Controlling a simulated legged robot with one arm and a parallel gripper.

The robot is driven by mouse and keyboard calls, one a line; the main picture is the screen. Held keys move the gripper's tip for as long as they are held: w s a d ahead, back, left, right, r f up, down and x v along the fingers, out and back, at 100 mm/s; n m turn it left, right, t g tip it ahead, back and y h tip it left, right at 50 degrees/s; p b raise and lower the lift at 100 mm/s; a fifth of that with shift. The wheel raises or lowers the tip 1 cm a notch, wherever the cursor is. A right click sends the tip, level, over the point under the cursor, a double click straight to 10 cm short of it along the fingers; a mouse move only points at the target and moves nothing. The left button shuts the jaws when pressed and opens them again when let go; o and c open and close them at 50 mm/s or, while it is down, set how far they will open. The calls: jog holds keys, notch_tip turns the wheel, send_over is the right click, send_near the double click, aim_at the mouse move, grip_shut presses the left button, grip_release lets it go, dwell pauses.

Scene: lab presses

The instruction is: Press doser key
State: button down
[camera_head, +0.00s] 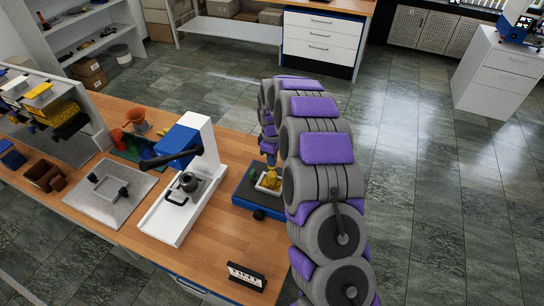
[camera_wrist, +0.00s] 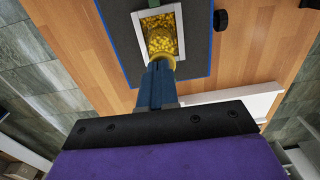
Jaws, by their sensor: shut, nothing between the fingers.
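The doser appears to be the low dark platform with blue sides (camera_head: 242,197) on the wooden bench. A white-rimmed tray (camera_head: 259,187) of yellow bits sits on it, and a dark round knob (camera_head: 258,214) is on its front side. In the wrist view the tray (camera_wrist: 139,30) and the knob (camera_wrist: 221,19) show beyond my gripper. I cannot tell which part is the key. My gripper (camera_wrist: 160,62) is shut and empty, its blue fingers ending over the near edge of the tray. A yellow piece shows at the tip; contact is unclear. In the head view my arm partly hides the platform.
Left of the platform stands a white press with a blue head (camera_head: 180,140) and black lever. A small dark label block (camera_head: 246,276) is near the front edge.

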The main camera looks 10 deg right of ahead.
jog(key=shift+s+f, duration=0.35)
jog(key=shift+f, duration=0.35)
notch_tip(320, 180, up, 18)
jog(key=w, duration=0.1)
jog(key=shift+r, duration=0.15)
jog(key=shift+d, duration=0.1)
dwell(0.4)
jog(key=s+a+r+m+b, duration=0.2)
jog(key=s+m+b, duration=0.25)
jog(key=s, duration=1.75)
jog(key=s+d+f+m+b, duration=0.1)
jog(key=s+f+m, duration=0.2)
jog(key=s, duration=0.9)
jog(key=s+f+m+g+b, duration=0.1)
jog(key=s+f+m+b, duration=0.1)
jog(key=s, duration=0.9)
notch_tip(320, 180, down, 2)
jog(key=shift+s+d+f+m+g, duration=0.3)
jog(key=shift+s+d+m, duration=0.1)
jog(key=shift+m, duration=0.45)
